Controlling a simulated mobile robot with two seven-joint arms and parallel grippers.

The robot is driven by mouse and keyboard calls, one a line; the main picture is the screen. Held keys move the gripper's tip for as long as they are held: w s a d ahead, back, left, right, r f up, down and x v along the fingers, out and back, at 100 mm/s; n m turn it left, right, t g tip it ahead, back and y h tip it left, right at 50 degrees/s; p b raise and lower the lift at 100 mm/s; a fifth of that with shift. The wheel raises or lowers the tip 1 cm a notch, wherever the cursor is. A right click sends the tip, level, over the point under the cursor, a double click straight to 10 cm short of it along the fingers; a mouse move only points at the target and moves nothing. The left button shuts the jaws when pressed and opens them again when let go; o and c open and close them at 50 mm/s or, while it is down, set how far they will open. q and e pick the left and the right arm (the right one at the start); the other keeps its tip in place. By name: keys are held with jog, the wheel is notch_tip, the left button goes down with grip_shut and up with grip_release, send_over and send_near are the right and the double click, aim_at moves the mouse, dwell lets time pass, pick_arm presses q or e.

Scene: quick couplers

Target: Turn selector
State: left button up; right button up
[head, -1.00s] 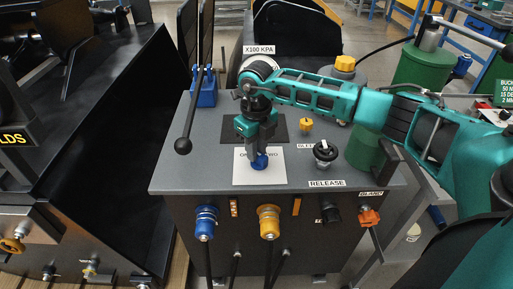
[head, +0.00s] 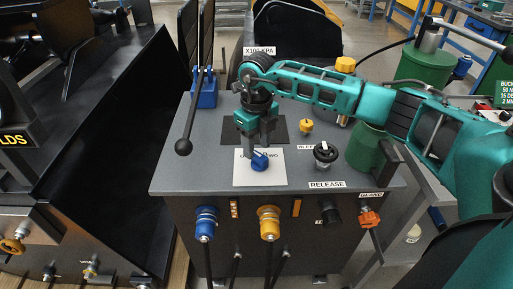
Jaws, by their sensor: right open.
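The blue selector knob (head: 260,162) sits on a white label plate (head: 274,177) on the grey console top. Lettering on the plate is partly covered by my gripper, and I cannot read which mark the knob points to. My right gripper (head: 259,146) points down just above the knob, with its fingers open. The knob's upper part is close behind the fingertips; I cannot tell whether they touch. My left gripper is not in view.
A black knob (head: 325,152) above the RELEASE label and a small yellow knob (head: 306,126) stand right of the plate. A black lever (head: 188,128) with a blue base rises at the left. Blue (head: 206,222) and yellow (head: 269,222) couplers are on the front face.

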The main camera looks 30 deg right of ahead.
aim_at(256, 153)
notch_tip(256, 153, up, 11)
jog(key=shift+f, duration=0.1)
dwell(0.6)
